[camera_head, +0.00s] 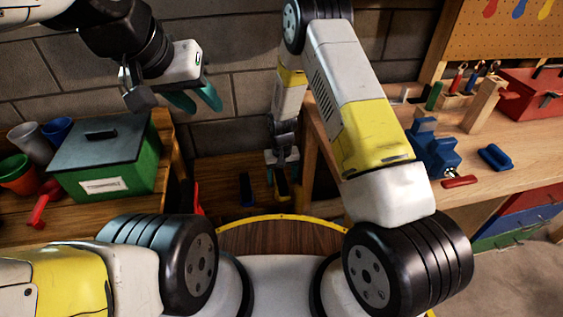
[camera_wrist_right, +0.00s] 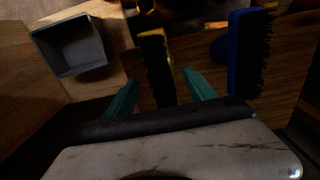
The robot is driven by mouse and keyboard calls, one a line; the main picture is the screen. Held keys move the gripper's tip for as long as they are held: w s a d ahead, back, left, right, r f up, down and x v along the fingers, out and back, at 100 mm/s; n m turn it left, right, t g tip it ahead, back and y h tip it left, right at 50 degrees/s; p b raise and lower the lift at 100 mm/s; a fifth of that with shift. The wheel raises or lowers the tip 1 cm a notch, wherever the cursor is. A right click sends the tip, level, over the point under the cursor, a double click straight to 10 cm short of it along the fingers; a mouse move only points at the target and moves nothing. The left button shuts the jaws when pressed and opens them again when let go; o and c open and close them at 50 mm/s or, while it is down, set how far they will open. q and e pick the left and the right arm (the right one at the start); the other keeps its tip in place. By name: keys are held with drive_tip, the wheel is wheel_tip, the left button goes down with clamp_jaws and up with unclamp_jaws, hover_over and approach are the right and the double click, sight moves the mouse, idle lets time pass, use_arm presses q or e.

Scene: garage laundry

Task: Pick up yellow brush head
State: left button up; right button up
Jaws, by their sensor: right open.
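The yellow brush head (camera_wrist_right: 158,66), with dark bristles, lies in the right wrist view just ahead of and between the two teal fingertips of my right gripper (camera_wrist_right: 161,85). In the head view the yellow brush head (camera_head: 283,188) is small and dark, low between the benches, with my right gripper (camera_head: 281,172) just above it. My right gripper is open and empty; whether a finger touches the brush cannot be told. My left gripper (camera_head: 196,98) hangs at the upper left with its teal fingers apart and nothing between them.
A blue brush head (camera_wrist_right: 246,50) lies to the right of the yellow one in the wrist view. A grey open box (camera_wrist_right: 72,46) is at the left. In the head view, a green toolbox (camera_head: 118,165) stands on the left bench and a blue vise (camera_head: 432,150) on the right bench.

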wheel_tip(320, 180, down, 5)
drive_tip(key=shift+f, duration=0.15)
drive_tip(key=c, duration=1.4)
